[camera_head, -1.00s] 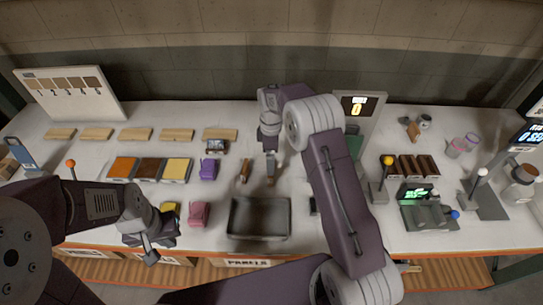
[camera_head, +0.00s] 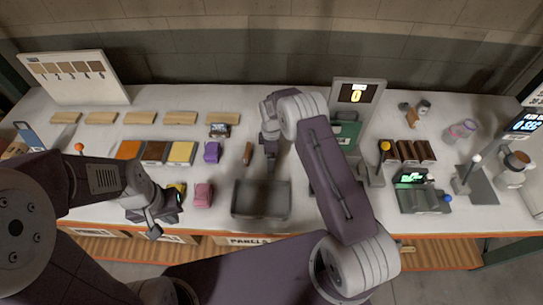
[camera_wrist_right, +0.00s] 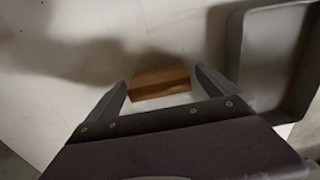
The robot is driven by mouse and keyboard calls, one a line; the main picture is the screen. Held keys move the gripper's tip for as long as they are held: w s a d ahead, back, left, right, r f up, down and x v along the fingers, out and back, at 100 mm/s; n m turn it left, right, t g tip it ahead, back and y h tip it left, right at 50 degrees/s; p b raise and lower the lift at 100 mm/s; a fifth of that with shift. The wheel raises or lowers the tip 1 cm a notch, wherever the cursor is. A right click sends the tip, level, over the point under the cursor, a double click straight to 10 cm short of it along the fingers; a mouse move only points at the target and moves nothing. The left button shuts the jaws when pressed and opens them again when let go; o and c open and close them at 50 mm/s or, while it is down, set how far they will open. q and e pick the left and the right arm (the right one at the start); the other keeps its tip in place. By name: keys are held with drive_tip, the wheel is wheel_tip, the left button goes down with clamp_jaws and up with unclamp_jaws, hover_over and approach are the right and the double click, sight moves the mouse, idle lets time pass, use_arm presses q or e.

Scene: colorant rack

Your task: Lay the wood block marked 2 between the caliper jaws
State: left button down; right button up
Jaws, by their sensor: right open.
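Several light wood blocks (camera_head: 139,118) lie in a row at the back left of the bench in the head view; no number can be read on them. In the right wrist view a brown wood block (camera_wrist_right: 160,82) lies on the bench between the fingertips of my open right gripper (camera_wrist_right: 161,84), with no grip on it. In the head view my right gripper (camera_head: 271,160) points down behind the dark tray and hides what is under it. My left gripper (camera_head: 158,222) hangs over the front left; its fingers are unclear. I cannot identify the caliper with certainty.
The dark empty tray (camera_head: 261,219) stands in front of my right gripper, close on the right in the wrist view (camera_wrist_right: 234,50). A brown piece (camera_head: 247,154) lies left of the gripper. A purple item (camera_head: 212,152) and pink item (camera_head: 203,195) stand further left.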

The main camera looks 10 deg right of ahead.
drive_tip(key=shift+d, duration=0.1)
drive_tip(key=c, duration=1.6)
drive_tip(key=shift+r, duration=0.35)
wheel_tip(320, 180, up, 3)
drive_tip(key=shift+w+r+b, duration=0.1)
drive_tip(key=shift+r+b, duration=0.05)
drive_tip(key=shift+b, duration=0.95)
drive_tip(key=s+d+r+b, duration=0.1)
drive_tip(key=s+d+r, duration=0.1)
drive_tip(key=s, duration=0.3)
drive_tip(key=s+d+r+b, duration=0.1)
drive_tip(key=s+d+r, duration=0.1)
drive_tip(key=s+r, duration=0.3)
drive_tip(key=shift+s+d, duration=0.4)
drive_tip(key=shift+s, duration=0.05)
